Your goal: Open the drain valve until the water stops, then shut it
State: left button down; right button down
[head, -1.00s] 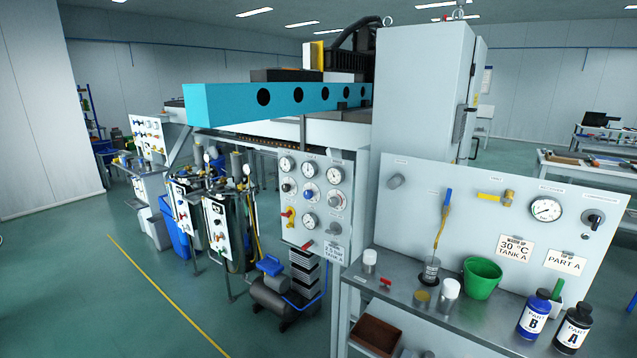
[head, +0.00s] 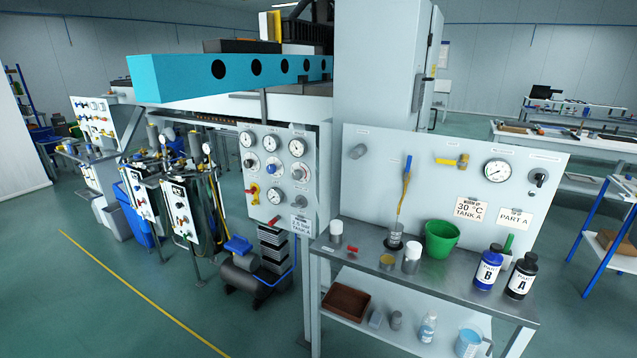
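Neither of my grippers is in view. The white gauge panel (head: 268,203) stands at the centre with several round gauges and knobs. A yellow valve with a red part (head: 254,192) is at its lower left, and a small red handle (head: 274,220) is at its lower edge. On the right panel (head: 372,193), a yellow valve (head: 452,160) sits high up beside a round gauge (head: 498,170). A blue handle (head: 408,163) has a yellow-brown strand below it, reaching a small beaker (head: 395,238). I cannot tell which part is the drain valve, and no water is discernible.
The metal bench (head: 345,247) holds a green bucket (head: 441,239), white pots and bottles B (head: 488,268) and A (head: 521,277). A compressor (head: 240,268) stands on the floor beneath the gauge panel. Tank stands (head: 190,200) are at left.

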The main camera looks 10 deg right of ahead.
aim_at(409, 158)
jog(key=i+l+z, duration=0.15)
jog(key=z, duration=0.2)
jog(key=i+l+z, duration=0.15)
jog(key=l+z, duration=0.25)
